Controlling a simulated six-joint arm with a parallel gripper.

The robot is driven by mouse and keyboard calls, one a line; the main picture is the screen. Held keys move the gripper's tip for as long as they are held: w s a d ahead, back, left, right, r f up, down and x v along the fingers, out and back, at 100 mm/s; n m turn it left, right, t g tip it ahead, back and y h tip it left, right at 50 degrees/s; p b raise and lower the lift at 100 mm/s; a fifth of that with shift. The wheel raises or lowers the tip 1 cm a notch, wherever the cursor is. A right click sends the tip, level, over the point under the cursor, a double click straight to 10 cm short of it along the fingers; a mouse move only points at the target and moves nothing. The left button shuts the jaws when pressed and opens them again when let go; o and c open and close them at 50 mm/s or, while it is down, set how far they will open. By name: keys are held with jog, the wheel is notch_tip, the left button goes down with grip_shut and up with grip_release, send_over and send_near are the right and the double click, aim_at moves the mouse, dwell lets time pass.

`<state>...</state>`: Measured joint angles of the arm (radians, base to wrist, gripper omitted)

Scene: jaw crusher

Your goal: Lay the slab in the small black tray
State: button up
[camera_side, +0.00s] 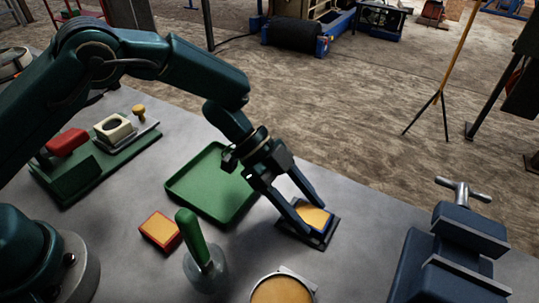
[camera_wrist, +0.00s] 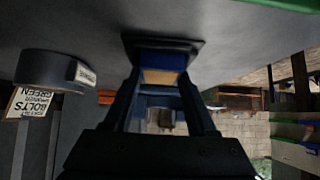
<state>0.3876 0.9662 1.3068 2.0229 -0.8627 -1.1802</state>
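The slab (camera_side: 313,217) has a yellow top and blue sides. In the side view it lies at the small black tray (camera_side: 322,244), within its outline. I cannot tell whether it rests fully on the tray floor. My gripper (camera_side: 305,213) reaches down with one finger along each side of the slab, and the fingers appear to touch it. In the wrist view the slab (camera_wrist: 162,76) shows between the fingertips of my gripper (camera_wrist: 162,84), with the dark tray (camera_wrist: 193,46) behind it. The fingers hide part of the slab's sides.
A green tray (camera_side: 190,184) lies left of my gripper. A red block with a yellow top (camera_side: 160,230), a green-handled tool (camera_side: 192,235) and a round pan (camera_side: 282,290) stand in front. A blue vise (camera_side: 450,258) is at right. A green fixture (camera_side: 98,158) is at far left.

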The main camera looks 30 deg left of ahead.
jog(key=shift+o, duration=0.9)
jog(key=shift+s+a+f, duration=0.1)
jog(key=shift+a+f, duration=0.05)
jog(key=shift+f, duration=0.3)
jog(key=shift+r, duration=0.25)
jog(key=d+r+v, duration=0.1)
jog(key=v, duration=1.1)
jog(key=w+a+r+n+t, duration=0.2)
jog(key=w+r+n+t, duration=0.2)
jog(key=w+r+t, duration=0.45)
jog(key=s+a+r+n+t+y, duration=0.2)
jog(key=a+r+n+t+y, duration=0.45)
jog(key=a+r, duration=0.3)
jog(key=s+a+f+n+g+y, duration=0.5)
jog(key=s+a+n+y, duration=0.15)
jog(key=s, duration=0.45)
jog(key=s+d+f+g+h, duration=0.1)
jog(key=s+f+g, duration=0.1)
jog(key=s, duration=0.4)
jog(key=s+d+f+n+g+h, duration=0.1)
jog(key=s+d+f+g+h, duration=0.1)
jog(key=s+f, duration=0.2)
jog(key=shift+s+d+f, duration=0.15)
jog(key=shift+s+f, duration=0.15)
jog(key=shift+s, duration=0.55)
